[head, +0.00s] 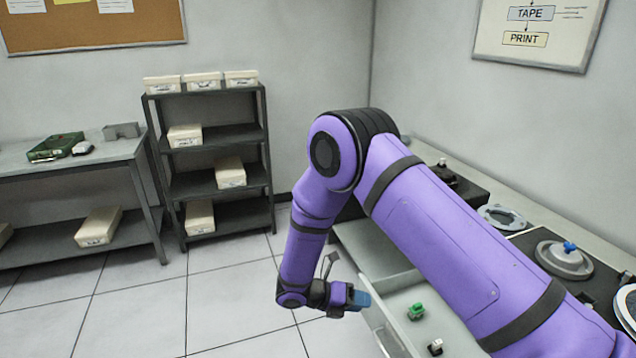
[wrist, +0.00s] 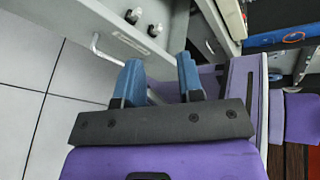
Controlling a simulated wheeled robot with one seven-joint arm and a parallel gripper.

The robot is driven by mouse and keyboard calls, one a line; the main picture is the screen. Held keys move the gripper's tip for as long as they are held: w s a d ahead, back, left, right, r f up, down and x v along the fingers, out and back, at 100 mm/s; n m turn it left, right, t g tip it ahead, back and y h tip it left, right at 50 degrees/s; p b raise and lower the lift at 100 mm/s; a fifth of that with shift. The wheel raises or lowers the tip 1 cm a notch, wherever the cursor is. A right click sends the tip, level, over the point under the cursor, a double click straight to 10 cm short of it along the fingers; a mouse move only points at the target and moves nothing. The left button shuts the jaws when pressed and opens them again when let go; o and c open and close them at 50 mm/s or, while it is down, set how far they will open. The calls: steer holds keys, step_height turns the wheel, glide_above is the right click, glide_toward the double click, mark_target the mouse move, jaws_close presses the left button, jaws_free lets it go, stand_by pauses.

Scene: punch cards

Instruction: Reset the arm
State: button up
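My purple arm (head: 440,235) reaches across the right half of the head view and bends down at the elbow. My gripper (head: 360,300) hangs low, beside the left edge of an open grey drawer (head: 395,283). In the wrist view my gripper (wrist: 160,78) has its two blue fingers apart, with nothing between them. The drawer front with its bar handle (wrist: 104,48) lies just past the fingertips there. Whether a finger touches the drawer, I cannot tell.
The drawer holds a green piece (head: 416,311) and a small black-and-white piece (head: 435,347). Reels, one on a lidded holder (head: 564,258), lie on the counter at right. A shelf rack (head: 215,150) with boxes and a side table (head: 75,157) stand at left. Floor between is clear.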

steer(key=s+d+r+m+g+y, duration=0.15)
steer(key=d+r+m, duration=0.35)
steer(key=r, duration=0.5)
steer(key=s+d+r+m+y, duration=0.2)
steer(key=d+r+m+y, duration=0.3)
steer(key=r, duration=0.6)
steer(key=s+d+r+m+g+y, duration=0.1)
steer(key=s+d+r+m, duration=0.15)
steer(key=r+m, duration=0.6)
steer(key=s+d+r+m+t+y, duration=0.3)
steer(key=s+r+m, duration=0.4)
steer(key=s, duration=0.3)
steer(key=s+d+r+m+t+y, duration=0.3)
steer(key=s+r+m, duration=0.3)
steer(key=s, duration=0.4)
steer(key=shift+s+d+r+m, duration=0.2)
steer(key=shift+d+r+m, duration=0.15)
steer(key=shift+d+r, duration=0.45)
